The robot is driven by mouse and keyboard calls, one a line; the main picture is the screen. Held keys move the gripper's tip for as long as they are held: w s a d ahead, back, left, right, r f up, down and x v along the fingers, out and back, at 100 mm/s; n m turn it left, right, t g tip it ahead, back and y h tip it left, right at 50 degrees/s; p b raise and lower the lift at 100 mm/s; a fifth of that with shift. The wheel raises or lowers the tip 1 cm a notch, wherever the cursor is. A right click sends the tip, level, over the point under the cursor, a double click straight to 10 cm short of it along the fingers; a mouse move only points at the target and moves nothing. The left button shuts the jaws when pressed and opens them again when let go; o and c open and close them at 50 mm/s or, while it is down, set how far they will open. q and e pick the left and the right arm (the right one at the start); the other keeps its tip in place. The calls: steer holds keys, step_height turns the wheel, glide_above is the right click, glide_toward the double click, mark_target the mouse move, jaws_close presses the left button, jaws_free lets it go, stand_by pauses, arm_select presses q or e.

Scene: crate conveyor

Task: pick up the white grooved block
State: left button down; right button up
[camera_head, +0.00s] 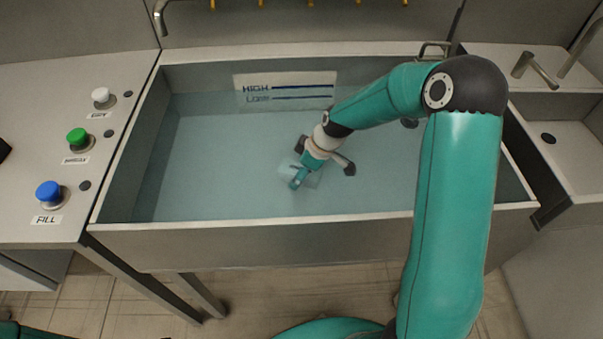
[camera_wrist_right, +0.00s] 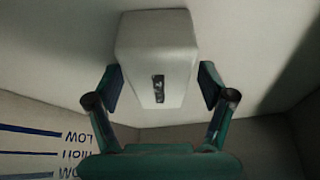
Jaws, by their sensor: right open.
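The white grooved block (camera_wrist_right: 157,60) fills the upper middle of the right wrist view, with a small dark slot on its facing side. My right gripper (camera_wrist_right: 160,86) is open, with one finger on each side of the block and a visible gap at least to the left finger. Whether the right finger touches it is unclear. In the head view, my right gripper (camera_head: 298,176) reaches down into the water-filled sink basin (camera_head: 250,245). The block (camera_head: 313,181) shows there only as a pale shape, mostly hidden by the gripper. My left gripper is out of view.
The basin's walls surround my right gripper, and a level sign (camera_head: 285,90) is on the far wall. White, green (camera_head: 77,137) and blue (camera_head: 48,192) buttons stand on the left counter. A second sink with a faucet (camera_head: 534,68) is at right. The basin's left part is clear.

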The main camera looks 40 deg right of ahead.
steer(key=shift+f, duration=0.1)
stand_by(0.4)
jaws_close()
stand_by(0.3)
